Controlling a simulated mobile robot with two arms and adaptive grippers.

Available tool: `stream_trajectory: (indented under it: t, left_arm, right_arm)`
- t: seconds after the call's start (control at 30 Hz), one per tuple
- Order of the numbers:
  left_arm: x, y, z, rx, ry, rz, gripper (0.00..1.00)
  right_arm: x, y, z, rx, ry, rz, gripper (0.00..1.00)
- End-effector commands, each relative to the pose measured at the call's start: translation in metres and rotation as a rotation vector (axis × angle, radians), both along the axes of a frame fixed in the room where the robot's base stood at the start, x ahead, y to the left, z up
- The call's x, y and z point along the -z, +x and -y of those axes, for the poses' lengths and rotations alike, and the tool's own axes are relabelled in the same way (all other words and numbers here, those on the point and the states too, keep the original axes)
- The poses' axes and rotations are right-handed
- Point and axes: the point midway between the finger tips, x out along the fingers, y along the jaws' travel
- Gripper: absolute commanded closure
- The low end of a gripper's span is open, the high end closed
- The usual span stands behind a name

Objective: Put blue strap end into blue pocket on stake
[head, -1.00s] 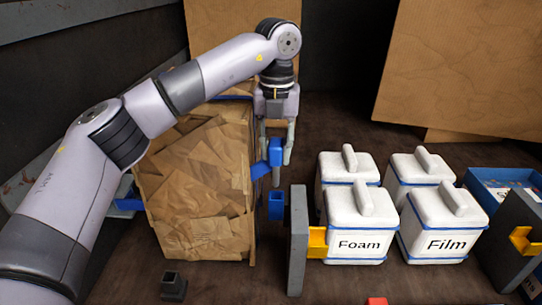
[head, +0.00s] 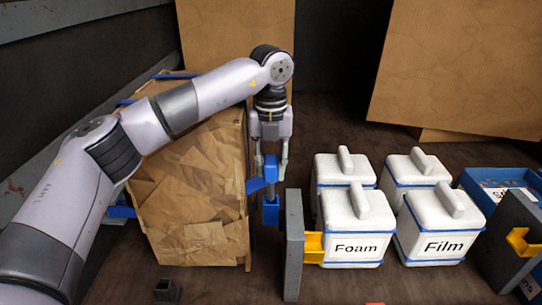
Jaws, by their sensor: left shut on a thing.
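My left gripper (head: 270,170) points down beside the right face of a large brown paper bale (head: 195,190). It is shut on the blue strap end (head: 270,178), a blue block. A short stretch of blue strap (head: 256,185) runs from it to the bale's right edge. The open-topped blue pocket (head: 271,214) is directly below the strap end, left of a dark grey stake (head: 293,245). The strap end's lower part is at the pocket's mouth; I cannot tell whether it is inside. My right gripper is not in view.
A yellow pocket (head: 313,246) is on the stake's right side. White lidded boxes marked Foam (head: 357,225) and Film (head: 442,225) stand to the right, with others behind. Another grey stake (head: 512,240) and a blue bin (head: 478,197) are at far right. A small dark socket (head: 167,291) is at front left.

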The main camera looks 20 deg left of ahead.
Motion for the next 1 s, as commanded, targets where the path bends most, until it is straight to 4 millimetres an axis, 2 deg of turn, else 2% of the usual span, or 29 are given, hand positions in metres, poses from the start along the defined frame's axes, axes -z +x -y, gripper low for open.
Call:
stream_trajectory:
  t: [0.2,1.0]
  left_arm:
    - [0.0071,0.0002,0.0000,0.000,0.000,0.002,1.00]
    - [0.0072,0.0000,0.0004,0.000,0.000,0.002,1.00]
  right_arm:
    - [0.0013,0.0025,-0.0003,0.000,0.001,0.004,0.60]
    - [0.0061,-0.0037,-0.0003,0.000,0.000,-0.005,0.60]
